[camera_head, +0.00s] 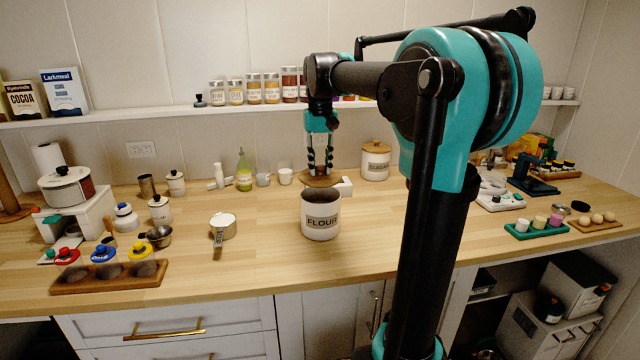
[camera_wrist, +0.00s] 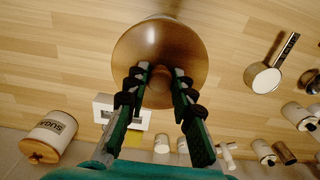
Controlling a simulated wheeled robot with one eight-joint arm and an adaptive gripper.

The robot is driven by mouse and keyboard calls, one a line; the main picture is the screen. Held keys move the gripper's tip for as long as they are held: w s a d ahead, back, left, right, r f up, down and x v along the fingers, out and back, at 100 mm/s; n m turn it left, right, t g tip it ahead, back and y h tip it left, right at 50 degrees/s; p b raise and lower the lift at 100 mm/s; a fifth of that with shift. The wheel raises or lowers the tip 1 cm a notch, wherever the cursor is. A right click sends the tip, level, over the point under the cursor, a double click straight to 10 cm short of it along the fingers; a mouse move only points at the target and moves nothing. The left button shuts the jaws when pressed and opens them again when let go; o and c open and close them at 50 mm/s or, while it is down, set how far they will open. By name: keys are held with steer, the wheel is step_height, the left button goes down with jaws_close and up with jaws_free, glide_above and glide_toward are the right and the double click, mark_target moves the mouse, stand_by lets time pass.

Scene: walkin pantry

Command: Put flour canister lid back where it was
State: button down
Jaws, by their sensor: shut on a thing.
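The white flour canister (camera_head: 321,222) stands upright on the wooden counter, labelled FLOUR, with its top open in the head view. My gripper (camera_head: 320,172) points down just above it. The gripper is shut on the knob of the round wooden flour canister lid (camera_head: 319,182). The lid looks about level and hangs over the canister's mouth, apart from the rim. In the wrist view the lid (camera_wrist: 160,50) fills the upper middle, with both fingers (camera_wrist: 160,75) around its knob. The lid hides nearly all of the canister there.
The sugar canister (camera_head: 376,164) with its wooden lid stands behind to the right. A small white box (camera_head: 344,187) sits close behind the flour canister. A metal scoop or cup (camera_head: 222,228) lies to the left. The counter in front is clear.

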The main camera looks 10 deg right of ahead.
mark_target(321, 174)
steer(key=shift+f, duration=2.75)
steer(key=c, duration=1.3)
jaws_free()
steer(key=shift+r, duration=0.15)
step_height(321, 174, up, 12)
steer(key=shift+f, duration=0.1)
steer(key=shift+s, duration=0.15)
